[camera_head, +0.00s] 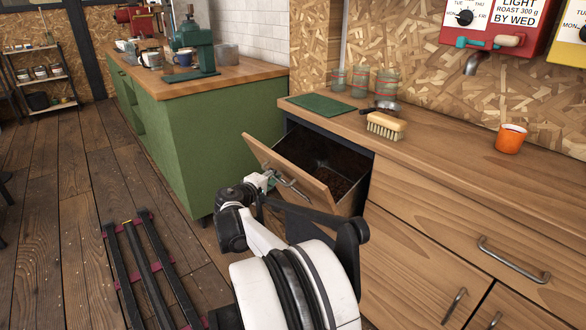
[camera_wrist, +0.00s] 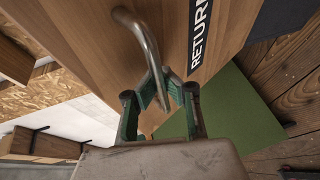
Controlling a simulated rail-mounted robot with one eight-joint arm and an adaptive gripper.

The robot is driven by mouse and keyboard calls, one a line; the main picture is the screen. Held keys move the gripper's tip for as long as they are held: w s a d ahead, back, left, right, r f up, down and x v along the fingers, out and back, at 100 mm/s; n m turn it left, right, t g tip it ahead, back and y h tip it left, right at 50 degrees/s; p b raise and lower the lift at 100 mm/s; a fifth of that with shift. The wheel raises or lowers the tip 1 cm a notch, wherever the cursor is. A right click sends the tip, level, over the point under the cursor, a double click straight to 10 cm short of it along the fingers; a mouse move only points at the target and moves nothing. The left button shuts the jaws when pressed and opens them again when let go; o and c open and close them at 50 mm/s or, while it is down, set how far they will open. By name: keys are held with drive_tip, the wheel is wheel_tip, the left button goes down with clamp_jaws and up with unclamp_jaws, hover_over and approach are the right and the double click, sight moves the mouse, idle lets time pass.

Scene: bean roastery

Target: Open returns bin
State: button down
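The returns bin is a tilt-out wooden front (camera_head: 317,193) under the counter's left end. It leans outward, and its dark inside (camera_head: 318,158) shows from above with dark brown matter at the bottom. In the wrist view the front (camera_wrist: 85,40) carries a dark label (camera_wrist: 199,38) reading "RETUR", the rest cut off. My gripper (camera_head: 273,181) is at the bin's curved metal handle (camera_head: 294,188). In the wrist view the handle (camera_wrist: 143,35) runs down between the green fingers (camera_wrist: 165,85), which look closed around it. The exact contact is partly hidden.
The wooden counter (camera_head: 450,165) above holds a green mat (camera_head: 320,104), glasses (camera_head: 360,82), a scoop (camera_head: 381,108), a brush (camera_head: 386,126) and an orange cup (camera_head: 510,138). A green cabinet (camera_head: 215,140) stands left of the bin. Open floor (camera_head: 60,190) lies further left.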

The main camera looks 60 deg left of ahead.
drive_tip(key=shift+s+f, duration=0.45)
drive_tip(key=shift+s, duration=0.3)
drive_tip(key=shift+s+f, duration=0.4)
drive_tip(key=shift+s, duration=0.3)
drive_tip(key=c, duration=2.4)
unclamp_jaws()
drive_tip(key=shift+o, duration=1.3)
drive_tip(key=shift+d+r, duration=0.1)
drive_tip(key=o, duration=0.3)
drive_tip(key=v, duration=1.2)
